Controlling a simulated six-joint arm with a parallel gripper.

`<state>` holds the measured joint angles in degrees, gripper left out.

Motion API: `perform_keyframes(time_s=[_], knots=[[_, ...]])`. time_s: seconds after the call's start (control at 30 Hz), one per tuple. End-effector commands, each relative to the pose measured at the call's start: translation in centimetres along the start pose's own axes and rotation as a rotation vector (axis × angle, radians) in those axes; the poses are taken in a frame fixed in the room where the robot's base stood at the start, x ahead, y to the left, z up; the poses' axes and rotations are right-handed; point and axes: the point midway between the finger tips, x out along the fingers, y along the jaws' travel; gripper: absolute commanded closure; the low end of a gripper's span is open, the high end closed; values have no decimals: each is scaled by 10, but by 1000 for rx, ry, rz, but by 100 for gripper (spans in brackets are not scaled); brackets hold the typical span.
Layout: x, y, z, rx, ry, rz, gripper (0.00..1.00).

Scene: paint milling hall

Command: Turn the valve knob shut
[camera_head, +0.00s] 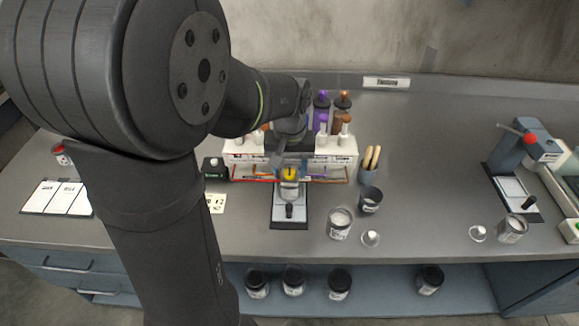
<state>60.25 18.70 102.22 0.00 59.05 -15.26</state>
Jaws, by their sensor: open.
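A small yellow knob-like part (290,173) shows on a small upright device (289,190) on a dark base plate at the middle of the bench. It looks like the valve knob, but it is too small to be sure. My gripper (290,142) is just behind and above it in the picture, in front of the white rack. The gripper is open, with its fingers mostly hidden by the wrist. I cannot tell whether it touches the yellow part; nothing is visibly held.
A white rack (338,160) with bottles stands behind the device. A blue-grey stand with a red knob (530,138) is at far right.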

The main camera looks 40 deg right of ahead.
Motion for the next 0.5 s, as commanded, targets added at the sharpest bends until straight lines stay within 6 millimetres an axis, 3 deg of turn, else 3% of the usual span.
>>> perform_keyframes(time_s=[0.13,0.37,0.5], knots=[[0,0,0,0,0,0,54],[0,0,0,0,0,0,96],[0,0,0,3,0,0,96]])
